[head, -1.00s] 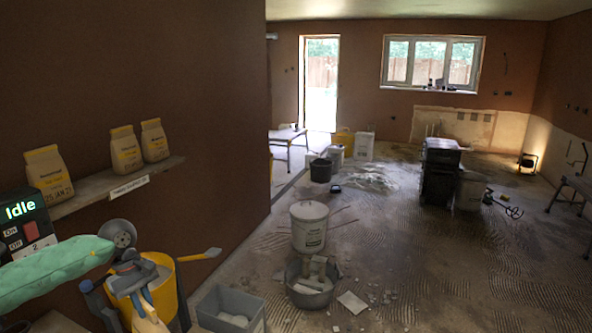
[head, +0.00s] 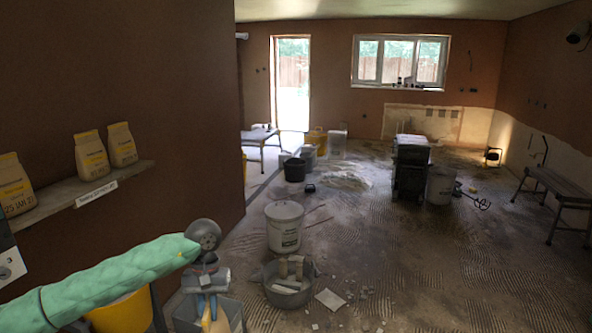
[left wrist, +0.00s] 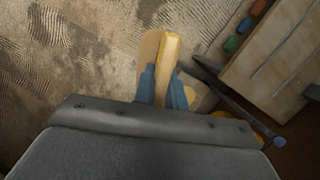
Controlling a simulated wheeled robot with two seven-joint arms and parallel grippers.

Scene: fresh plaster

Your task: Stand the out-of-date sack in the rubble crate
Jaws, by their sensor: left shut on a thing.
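My left gripper (head: 208,287) is shut on a tan and yellow paper sack (head: 215,321). In the left wrist view its blue fingers (left wrist: 163,84) pinch the sack (left wrist: 171,48) by its yellow top. Any date on it is out of sight. The grey rubble crate (head: 180,313) is at the bottom of the head view, behind the gripper and sack and partly hidden by them. The sack appears above or in front of it; I cannot tell the gap. Three similar sacks stand on the shelf: the left one (head: 13,186), middle (head: 91,157) and right (head: 122,146).
A yellow bucket (head: 120,313) is below my left arm. A grey tub (head: 289,292) and a white bucket (head: 284,228) stand right of the crate, with rubble bits nearby. The labelled shelf (head: 130,178) runs along the left wall. Floor at right is mostly clear.

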